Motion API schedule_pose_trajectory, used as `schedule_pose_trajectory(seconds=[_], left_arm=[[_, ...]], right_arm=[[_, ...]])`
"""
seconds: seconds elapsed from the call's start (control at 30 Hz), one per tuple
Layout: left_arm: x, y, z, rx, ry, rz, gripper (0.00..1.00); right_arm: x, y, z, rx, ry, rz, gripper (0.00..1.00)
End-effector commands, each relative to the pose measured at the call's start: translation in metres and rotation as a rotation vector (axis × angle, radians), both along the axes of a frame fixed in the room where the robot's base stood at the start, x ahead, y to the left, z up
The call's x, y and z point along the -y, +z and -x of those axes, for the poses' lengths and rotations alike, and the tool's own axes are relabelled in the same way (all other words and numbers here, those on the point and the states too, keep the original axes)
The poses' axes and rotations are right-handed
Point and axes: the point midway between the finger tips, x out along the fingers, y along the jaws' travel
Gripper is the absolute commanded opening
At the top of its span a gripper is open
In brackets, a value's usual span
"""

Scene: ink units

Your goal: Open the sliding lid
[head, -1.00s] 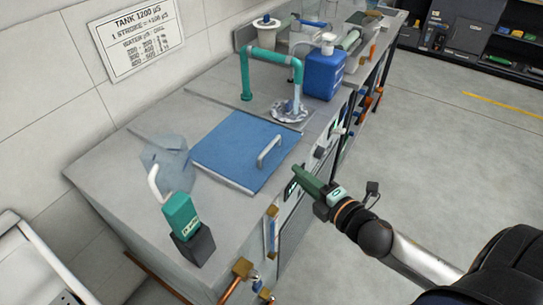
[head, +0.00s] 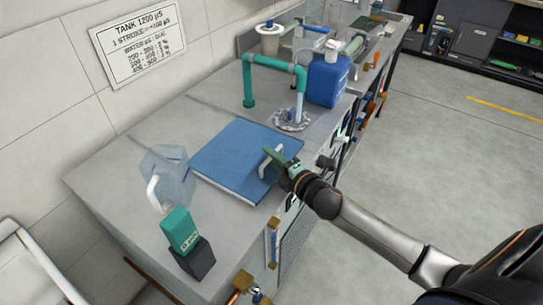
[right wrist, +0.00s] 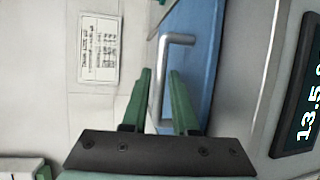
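The blue sliding lid (head: 232,158) lies flat on the grey counter. It also shows in the right wrist view (right wrist: 205,45). Its grey bar handle (head: 265,160) stands near the lid's right edge, and in the right wrist view the handle (right wrist: 162,75) reaches between my fingers. My right gripper (head: 279,158) is at the handle. In the right wrist view its green fingers (right wrist: 160,95) are apart on either side of the bar, with gaps visible, so it is open. My left gripper is not in view.
A clear jug (head: 170,172) and a teal handheld meter (head: 180,230) in a dark holder stand left of the lid. A green pipe spout (head: 275,62) and a blue canister (head: 328,78) stand behind it. A wall sign (head: 137,42) hangs at the back left.

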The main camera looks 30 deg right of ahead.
Motion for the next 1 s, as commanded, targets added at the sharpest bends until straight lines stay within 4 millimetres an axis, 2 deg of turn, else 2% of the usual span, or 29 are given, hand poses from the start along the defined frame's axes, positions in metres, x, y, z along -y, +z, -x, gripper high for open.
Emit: schedule_pose_trajectory(seconds=[0.3, 0.57, 1.0], left_arm=[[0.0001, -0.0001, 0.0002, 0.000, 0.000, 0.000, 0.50], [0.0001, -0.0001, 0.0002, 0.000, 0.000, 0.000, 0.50], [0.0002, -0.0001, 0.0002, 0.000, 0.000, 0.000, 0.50]], right_arm=[[-0.0005, -0.0009, -0.0022, -0.001, 0.000, -0.001, 0.27], [-0.0003, -0.0008, -0.0021, -0.001, 0.000, -0.001, 0.00], [-0.0003, -0.0010, -0.0019, -0.001, 0.000, -0.001, 0.00]])
